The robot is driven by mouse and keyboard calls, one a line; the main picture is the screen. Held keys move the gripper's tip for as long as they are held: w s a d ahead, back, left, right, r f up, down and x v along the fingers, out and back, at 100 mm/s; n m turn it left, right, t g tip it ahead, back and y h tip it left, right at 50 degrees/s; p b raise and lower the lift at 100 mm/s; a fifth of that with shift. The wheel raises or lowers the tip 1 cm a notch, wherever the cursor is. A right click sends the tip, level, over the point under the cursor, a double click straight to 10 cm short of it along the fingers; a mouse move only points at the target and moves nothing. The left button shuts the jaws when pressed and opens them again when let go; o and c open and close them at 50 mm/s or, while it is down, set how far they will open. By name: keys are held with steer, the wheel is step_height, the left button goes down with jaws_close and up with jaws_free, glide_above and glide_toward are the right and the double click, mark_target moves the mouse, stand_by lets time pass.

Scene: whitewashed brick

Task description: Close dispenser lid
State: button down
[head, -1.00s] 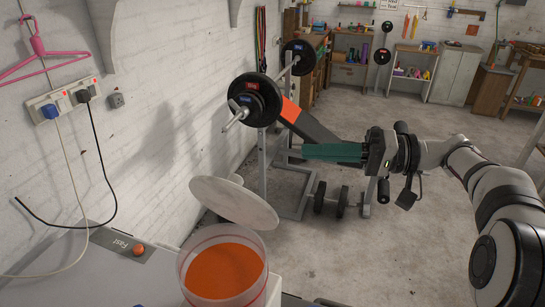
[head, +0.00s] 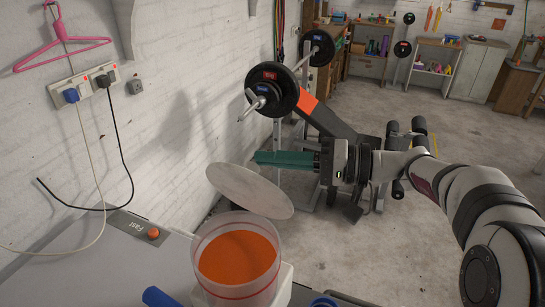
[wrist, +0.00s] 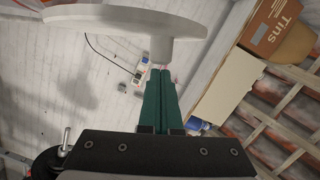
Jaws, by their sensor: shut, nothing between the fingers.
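The dispenser (head: 205,262) is a clear round container with orange contents, standing at the bottom of the head view. Its round pale lid (head: 248,190) is open, tilted up at the container's back edge. In the wrist view the lid (wrist: 125,20) spans the top, just beyond the fingertips. My gripper (head: 257,158) has green fingers, shut and empty. In the head view its tips lie at the lid's upper edge, on the far side. I cannot tell whether they touch it. The gripper also shows in the wrist view (wrist: 160,72).
A grey surface (head: 95,270) with an orange button (head: 153,233) lies left of the dispenser, and a blue object (head: 158,297) is in front. A barbell (head: 275,90) on a rack stands behind my gripper. The white brick wall (head: 160,130) is at left.

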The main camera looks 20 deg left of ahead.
steer(key=shift+s, duration=0.1)
steer(key=shift+s+n, duration=0.3)
steer(key=shift+s, duration=0.05)
steer(key=shift+r, duration=0.1)
steer(key=shift+s+a+n+t, duration=0.1)
steer(key=shift+s+n+t, duration=0.2)
steer(key=shift+s+n, duration=0.6)
steer(key=s+f+n, duration=0.1)
steer(key=s+n, duration=0.1)
steer(key=s, duration=0.1)
steer(key=s+f+n+t+h, duration=0.1)
steer(key=s+f, duration=0.1)
steer(key=s, duration=0.1)
steer(key=s+f+n, duration=0.1)
steer(key=s+n, duration=0.1)
steer(key=shift+s+a+f+n+t, duration=0.25)
steer(key=shift+s+a+n+t, duration=0.05)
steer(key=shift+s+t, duration=0.1)
steer(key=shift+s+f, duration=0.5)
steer(key=shift+f, duration=0.25)
steer(key=shift+s+f, duration=0.45)
steer(key=shift+f, duration=0.3)
steer(key=shift+r, duration=0.15)
